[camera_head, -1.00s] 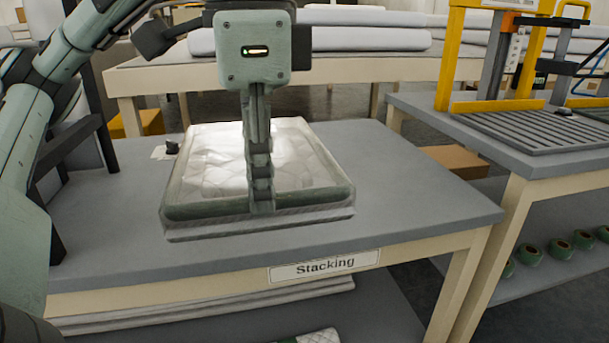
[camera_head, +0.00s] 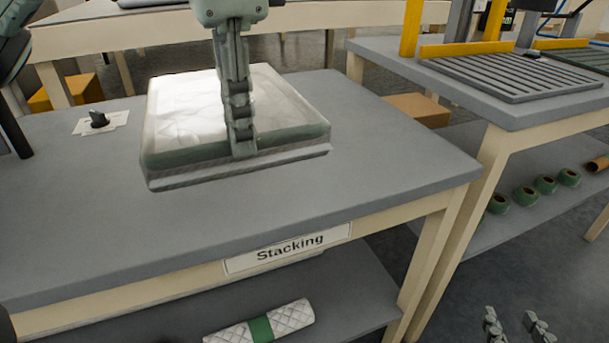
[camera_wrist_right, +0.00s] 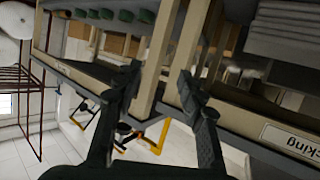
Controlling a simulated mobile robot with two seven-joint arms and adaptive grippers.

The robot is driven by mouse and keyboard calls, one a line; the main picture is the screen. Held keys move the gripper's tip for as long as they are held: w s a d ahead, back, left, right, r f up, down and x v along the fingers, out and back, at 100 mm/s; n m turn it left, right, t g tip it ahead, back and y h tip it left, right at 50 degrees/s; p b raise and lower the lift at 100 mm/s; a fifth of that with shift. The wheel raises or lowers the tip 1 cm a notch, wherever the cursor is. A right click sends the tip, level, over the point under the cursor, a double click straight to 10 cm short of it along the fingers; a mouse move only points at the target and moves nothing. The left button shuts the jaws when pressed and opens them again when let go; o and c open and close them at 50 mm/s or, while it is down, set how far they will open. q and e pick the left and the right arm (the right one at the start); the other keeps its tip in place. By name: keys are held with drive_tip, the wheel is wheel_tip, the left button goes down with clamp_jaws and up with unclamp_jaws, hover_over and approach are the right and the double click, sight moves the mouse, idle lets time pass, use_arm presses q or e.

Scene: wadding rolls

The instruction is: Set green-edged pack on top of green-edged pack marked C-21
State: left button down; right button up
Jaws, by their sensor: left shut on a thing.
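A white pack with a green front edge (camera_head: 190,150) is at the Stacking table (camera_head: 390,150) in the head view. My left gripper (camera_head: 243,145) comes down from above and is shut on the pack's front edge. A pale grey quilted layer (camera_head: 240,168) shows directly under the green edge; I cannot tell if it is a separate pack. No C-21 mark is readable. Whether the pack rests on the tabletop or hangs just above it is unclear. My right gripper (camera_head: 515,325) is open and empty at the lower right; its spread fingers show in the right wrist view (camera_wrist_right: 162,90).
A black knob on a white plate (camera_head: 98,119) is left of the pack. A quilted roll with a green band (camera_head: 262,325) lies on the shelf below. A second table with a slatted grey bed (camera_head: 520,75) stands right. The tabletop in front and right is clear.

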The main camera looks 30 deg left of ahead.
sight(311, 149)
use_arm(q)
drive_tip(key=w+d+f, duration=0.1)
drive_tip(key=w+d+f+b, duration=0.1)
drive_tip(key=w, duration=0.1)
drive_tip(key=shift+w+d+f, duration=0.1)
drive_tip(key=shift+f, duration=0.2)
drive_tip(key=w+d+f, duration=0.1)
drive_tip(key=w+d+f+b, duration=0.1)
drive_tip(key=w, duration=0.1)
drive_tip(key=shift+w+d+f, duration=0.1)
drive_tip(key=shift+w+f, duration=0.05)
drive_tip(key=shift+w, duration=0.15)
drive_tip(key=shift+w+f, duration=0.1)
drive_tip(key=shift+f, duration=0.1)
wheel_tip(311, 149, down, 4)
drive_tip(key=shift+r+b, duration=0.2)
drive_tip(key=shift+b, duration=0.25)
use_arm(e)
drive_tip(key=a+r+t+y, duration=0.2)
drive_tip(key=a+r+t, duration=0.1)
drive_tip(key=r, duration=0.4)
drive_tip(key=s+a+r+t+y, duration=0.1)
drive_tip(key=a+r+t+y, duration=0.1)
drive_tip(key=r+t, duration=0.2)
wheel_tip(311, 149, up, 4)
drive_tip(key=shift+s+a+f+y, duration=0.2)
drive_tip(key=shift+s+a+y, duration=0.1)
drive_tip(key=shift+a, duration=0.1)
